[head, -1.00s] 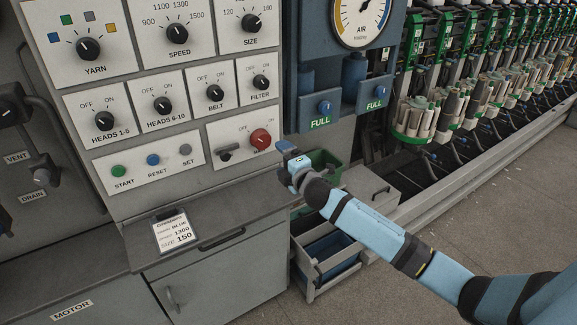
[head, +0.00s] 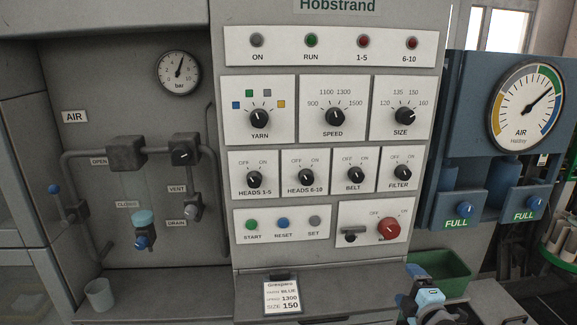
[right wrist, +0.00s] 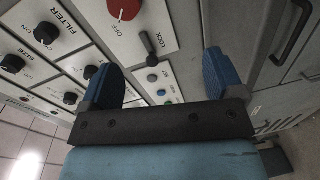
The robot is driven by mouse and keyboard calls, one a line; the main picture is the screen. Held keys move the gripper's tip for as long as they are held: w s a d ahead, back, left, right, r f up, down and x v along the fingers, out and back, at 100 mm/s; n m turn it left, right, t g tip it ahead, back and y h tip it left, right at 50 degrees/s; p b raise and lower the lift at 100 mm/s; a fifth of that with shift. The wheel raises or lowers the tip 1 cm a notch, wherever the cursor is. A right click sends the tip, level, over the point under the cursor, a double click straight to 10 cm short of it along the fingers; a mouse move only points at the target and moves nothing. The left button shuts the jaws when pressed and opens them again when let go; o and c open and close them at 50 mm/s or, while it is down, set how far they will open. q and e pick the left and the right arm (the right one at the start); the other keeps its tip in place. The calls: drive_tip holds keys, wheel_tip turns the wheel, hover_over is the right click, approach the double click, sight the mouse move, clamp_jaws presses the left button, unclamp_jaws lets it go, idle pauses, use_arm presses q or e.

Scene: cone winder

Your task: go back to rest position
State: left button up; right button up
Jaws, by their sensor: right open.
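My right gripper (head: 428,298) is at the bottom right of the head view, in front of the lower right part of the grey control panel (head: 225,250). In the right wrist view its two blue fingers stand wide apart with nothing between them (right wrist: 162,80). The red main knob (head: 389,229) and the black lock lever (head: 350,236) are above and to the left of the gripper in the head view. In the right wrist view the red knob (right wrist: 123,8) and lever (right wrist: 150,48) lie beyond the fingers, apart from them. My left gripper is not in view.
A card (head: 284,297) lies on the ledge below the panel. A green bin (head: 440,270) stands just behind my right gripper. Air pipes with valves (head: 126,153) and a grey cup (head: 99,294) are at the left. A blue gauge unit (head: 470,95) stands at the right.

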drive_tip(key=s+a+f+m+g+p, duration=0.2)
drive_tip(key=s+a+f+m, duration=0.2)
drive_tip(key=s, duration=0.6)
drive_tip(key=s+a+f+m+g+y+p, duration=0.1)
drive_tip(key=s+a+f+m, duration=0.4)
drive_tip(key=s, duration=0.5)
drive_tip(key=s+a+f+m+g+y+p, duration=0.1)
drive_tip(key=s+a+f+m+g+p, duration=0.2)
drive_tip(key=s, duration=0.8)
drive_tip(key=shift+a+f+m, duration=0.8)
drive_tip(key=shift+f+m, duration=0.05)
drive_tip(key=shift+m, duration=0.15)
